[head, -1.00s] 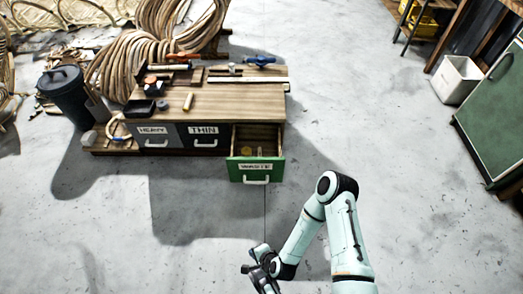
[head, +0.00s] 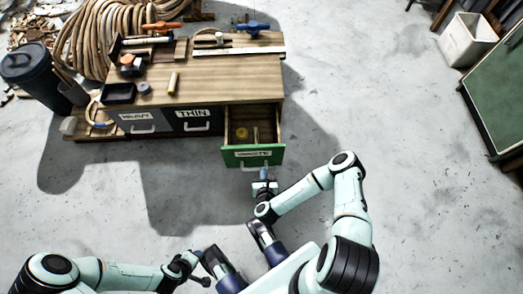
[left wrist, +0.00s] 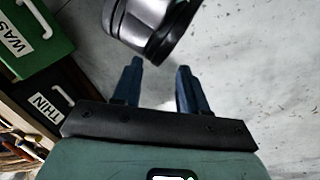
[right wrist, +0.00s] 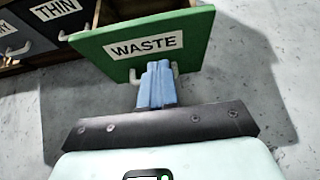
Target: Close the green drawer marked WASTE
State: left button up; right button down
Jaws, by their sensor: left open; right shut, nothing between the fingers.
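The green WASTE drawer (head: 252,156) is pulled out of the bench's right end, with a few small pieces visible inside. Its front and white label also fill the upper middle of the right wrist view (right wrist: 145,45). My right gripper (head: 264,174) is shut and empty, its blue fingers (right wrist: 157,80) just in front of the drawer front at the handle (right wrist: 172,71). I cannot tell whether they touch. My left gripper (left wrist: 157,80) is open and empty, away from the drawer, low in the head view; the drawer's corner (left wrist: 25,40) shows at its upper left.
The shut THIN drawer (head: 195,119) and HEAVY drawer (head: 137,123) are left of the WASTE drawer. Tools and coiled rattan (head: 105,35) lie on and behind the wooden bench top (head: 215,88). A dark bin (head: 42,80) stands left.

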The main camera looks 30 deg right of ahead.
jog(key=b, duration=0.3)
send_near(262, 149)
notch_tip(262, 149, down, 3)
jog(key=w+d, duration=0.1)
jog(key=w, duration=0.1)
jog(key=shift+w+d+b, duration=0.3)
jog(key=shift+w+d, duration=0.4)
jog(key=shift+w, duration=0.3)
pick_arm(q)
notch_tip(262, 149, down, 5)
jog(key=w+a, duration=0.2)
jog(key=shift+w+a+t+y, duration=0.3)
jog(key=shift+w+a+t, duration=0.05)
jog(key=shift+w+t, duration=0.05)
pick_arm(e)
jog(key=shift+w+d, duration=0.25)
jog(key=shift+w, duration=0.15)
pick_arm(q)
jog(key=shift+f, duration=0.15)
